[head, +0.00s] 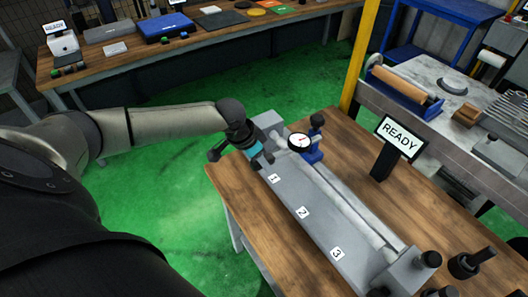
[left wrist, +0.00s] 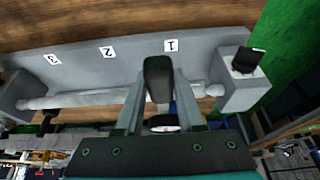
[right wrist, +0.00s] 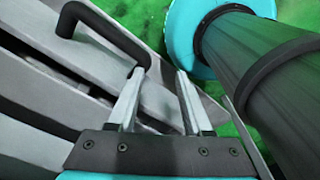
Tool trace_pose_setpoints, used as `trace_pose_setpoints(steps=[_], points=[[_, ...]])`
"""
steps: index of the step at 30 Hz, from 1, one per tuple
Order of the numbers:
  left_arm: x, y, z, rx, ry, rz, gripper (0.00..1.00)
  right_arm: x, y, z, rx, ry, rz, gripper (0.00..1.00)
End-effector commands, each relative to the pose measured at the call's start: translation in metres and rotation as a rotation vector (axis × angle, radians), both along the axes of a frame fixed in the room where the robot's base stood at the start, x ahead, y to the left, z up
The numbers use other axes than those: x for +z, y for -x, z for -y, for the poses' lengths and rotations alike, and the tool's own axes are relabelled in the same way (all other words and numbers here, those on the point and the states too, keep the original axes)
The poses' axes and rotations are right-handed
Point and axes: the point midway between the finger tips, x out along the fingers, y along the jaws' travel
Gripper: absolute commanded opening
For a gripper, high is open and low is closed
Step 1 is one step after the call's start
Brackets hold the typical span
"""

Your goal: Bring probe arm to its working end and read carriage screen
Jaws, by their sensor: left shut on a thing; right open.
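A grey bed (head: 290,207) with labels 1, 2 and 3 lies on a wooden bench. A white round dial (head: 299,141) sits on a blue carriage (head: 312,156) near label 1. My left gripper (head: 264,156) is at the label 1 end. In the left wrist view, my left gripper (left wrist: 159,88) is shut on a black handle (left wrist: 158,78), with the dial (left wrist: 163,124) partly hidden behind it. I cannot tell the probe arm apart from this handle. A screen on a black post (head: 400,138) reads READY. My right gripper (right wrist: 158,85) is open and empty.
A pale rod (head: 345,205) runs along the bed to a grey end block (head: 407,271). Black knobbed parts (head: 466,264) stand at the bench's near right. Green floor lies between.

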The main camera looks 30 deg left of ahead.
Motion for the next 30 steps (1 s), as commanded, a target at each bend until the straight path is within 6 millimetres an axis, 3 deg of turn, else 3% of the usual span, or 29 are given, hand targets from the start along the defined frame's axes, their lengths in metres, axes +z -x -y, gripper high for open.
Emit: trace_pose_setpoints(steps=[9,25,26,30], points=[[-0.025,0.002,-0.001,0.0,0.042,0.098,0.0,-0.011,0.0,0.0,0.0,0.0,0.0,0.5],[-0.031,0.003,0.0,0.0,0.051,0.118,0.0,-0.012,0.0,0.0,0.0,0.0,0.001,0.5],[-0.031,0.003,0.0,0.0,0.051,0.117,0.38,-0.012,0.0,0.0,0.0,0.0,0.001,0.5],[-0.031,0.003,0.0,0.0,0.051,0.118,0.54,-0.012,0.0,0.0,0.0,0.0,0.001,0.5]])
